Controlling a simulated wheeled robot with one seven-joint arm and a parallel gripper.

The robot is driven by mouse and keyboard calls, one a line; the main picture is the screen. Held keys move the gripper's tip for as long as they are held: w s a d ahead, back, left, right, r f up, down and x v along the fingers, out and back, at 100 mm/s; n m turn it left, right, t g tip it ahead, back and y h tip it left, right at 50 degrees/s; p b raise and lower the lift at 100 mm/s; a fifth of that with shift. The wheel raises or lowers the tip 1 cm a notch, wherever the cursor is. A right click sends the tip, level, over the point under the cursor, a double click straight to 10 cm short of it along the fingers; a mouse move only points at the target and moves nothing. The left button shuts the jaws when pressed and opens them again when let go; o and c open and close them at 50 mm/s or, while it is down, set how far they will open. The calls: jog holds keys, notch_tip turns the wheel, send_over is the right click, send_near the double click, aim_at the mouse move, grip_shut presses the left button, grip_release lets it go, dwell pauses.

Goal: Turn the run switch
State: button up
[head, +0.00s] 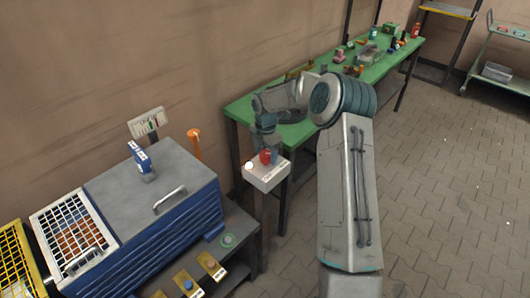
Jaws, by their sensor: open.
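A pale control box (268,179) stands on a post in front of the green bench. It carries a red part (265,156) on top and a white round part (248,165) at its left edge. My gripper (268,150) is open and points down right over this box, its fingers close to the red part and partly hiding the top. I cannot tell whether it touches. Brass plates with knobs (211,264) lie on the dark shelf at the lower left. No readable label shows which control is the run switch.
A blue cabinet (180,245) with a grey top and handle stands left, with a blue-and-white item (140,160) on it. An orange post (194,143) rises behind it. The green bench (240,108) holds several small objects. Paved floor (440,190) is free at right.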

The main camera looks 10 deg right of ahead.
jog(key=c, duration=1)
jog(key=shift+a, duration=0.15)
